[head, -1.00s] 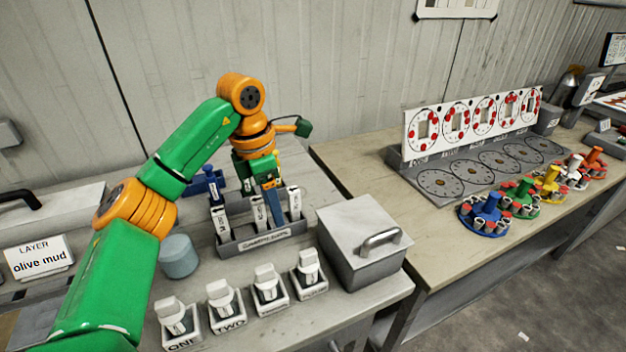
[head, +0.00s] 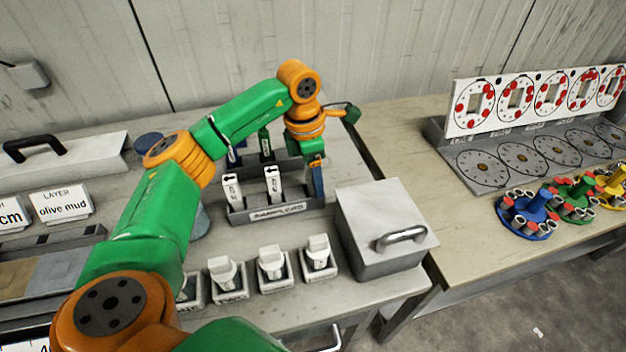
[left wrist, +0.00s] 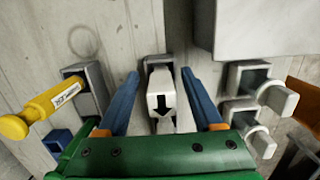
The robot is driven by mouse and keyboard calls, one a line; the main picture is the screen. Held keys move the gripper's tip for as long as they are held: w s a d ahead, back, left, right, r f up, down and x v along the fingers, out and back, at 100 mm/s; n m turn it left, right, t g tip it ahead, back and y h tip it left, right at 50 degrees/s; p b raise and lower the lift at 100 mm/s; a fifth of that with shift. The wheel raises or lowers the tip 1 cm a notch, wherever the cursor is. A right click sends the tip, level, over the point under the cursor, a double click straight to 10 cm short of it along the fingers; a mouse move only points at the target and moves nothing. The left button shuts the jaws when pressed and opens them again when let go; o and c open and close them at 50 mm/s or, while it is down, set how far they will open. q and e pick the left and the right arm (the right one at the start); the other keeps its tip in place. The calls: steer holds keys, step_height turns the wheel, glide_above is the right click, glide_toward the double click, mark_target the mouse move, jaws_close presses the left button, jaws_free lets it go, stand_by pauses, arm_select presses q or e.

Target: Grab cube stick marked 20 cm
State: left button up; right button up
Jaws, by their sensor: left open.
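A grey rack (head: 250,217) on the near table holds upright white sticks with black arrows. A left white stick (head: 232,188) and a middle white stick (head: 273,183) show in the head view. My left gripper (head: 317,185) is over the right end of the rack and hides what stands there. In the left wrist view a white stick (left wrist: 161,92) with a black arrow lies between the open blue fingers of my left gripper (left wrist: 160,76), apparently with gaps on both sides. I cannot read a 20 cm mark. My right gripper is not in view.
A grey lidded box (head: 378,215) stands right of the rack. White-handled blocks (head: 271,262) line the front. A green stick (head: 265,145) stands behind the rack. A yellow-handled stick (left wrist: 45,108) shows at left in the wrist view. A blue carousel (head: 528,213) stands on the right table.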

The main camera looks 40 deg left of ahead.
arm_select(q)
steer(key=shift+s+r, duration=0.1)
jaws_close()
steer(key=shift+r, duration=0.1)
